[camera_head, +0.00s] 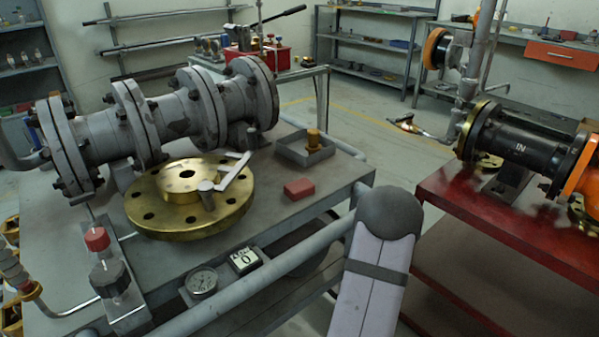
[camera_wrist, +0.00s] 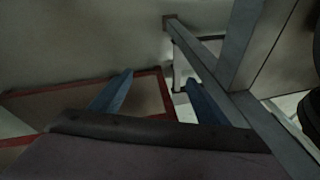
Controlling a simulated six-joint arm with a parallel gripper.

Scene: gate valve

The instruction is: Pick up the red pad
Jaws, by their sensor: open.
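The red pad (camera_head: 299,188) is a small block lying flat on the grey bench top (camera_head: 318,197), right of the brass flange (camera_head: 150,212) and in front of a shallow grey tray (camera_head: 277,151). It stands apart from both. In the wrist view, the two blue fingers of my gripper (camera_wrist: 160,77) are spread apart with nothing between them. The red pad does not show in the wrist view. The gripper is not visible in the head view, so its distance from the pad cannot be told.
A silver caliper-like tool (camera_head: 237,172) rests on the flange. The tray holds a brass piece (camera_head: 313,139). The large grey valve pipe (camera_head: 178,122) lies along the back of the bench. A red table (camera_head: 468,205) stands at the right. The wrist view shows a grey frame (camera_wrist: 235,65).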

